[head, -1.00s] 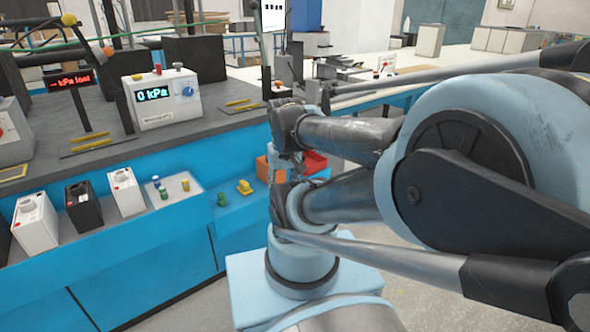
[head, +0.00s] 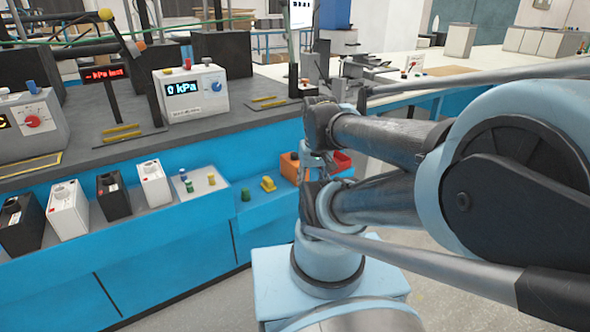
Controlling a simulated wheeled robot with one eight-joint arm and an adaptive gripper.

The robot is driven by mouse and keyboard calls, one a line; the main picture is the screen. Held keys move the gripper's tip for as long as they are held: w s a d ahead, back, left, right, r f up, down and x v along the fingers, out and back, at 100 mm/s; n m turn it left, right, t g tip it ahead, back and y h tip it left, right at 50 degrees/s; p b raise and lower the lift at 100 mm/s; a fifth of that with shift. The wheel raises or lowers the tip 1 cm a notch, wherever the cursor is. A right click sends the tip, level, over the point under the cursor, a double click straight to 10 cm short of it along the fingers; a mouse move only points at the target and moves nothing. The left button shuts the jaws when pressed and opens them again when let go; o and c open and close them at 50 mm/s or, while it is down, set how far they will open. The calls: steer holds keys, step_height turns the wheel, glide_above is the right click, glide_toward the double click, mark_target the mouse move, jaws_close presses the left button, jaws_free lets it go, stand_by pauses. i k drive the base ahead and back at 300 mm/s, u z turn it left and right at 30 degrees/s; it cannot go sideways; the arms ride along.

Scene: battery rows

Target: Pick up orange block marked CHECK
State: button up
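An orange block-like thing (head: 290,167) sits on the low blue ledge, just left of my arm's end. No CHECK marking is readable on it at this size, and my arm hides part of its right side. My gripper (head: 326,166) hangs below the dark wrist joint, just right of the orange thing in the picture. It is small and partly hidden by my own links, so its fingers cannot be made out. I cannot tell whether it touches anything.
Small green and yellow pieces (head: 268,183) lie on the ledge to the left. Several black and white battery-like boxes (head: 113,196) stand in a row further left. A pressure box reading 0 kPa (head: 192,92) stands on the grey bench.

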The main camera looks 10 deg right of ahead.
mark_target(289, 161)
steer(key=z, duration=0.2)
steer(key=k, duration=0.55)
steer(key=z, duration=0.55)
steer(key=k, duration=0.75)
steer(key=z, duration=0.55)
steer(key=i, duration=0.95)
steer(key=u, duration=0.4)
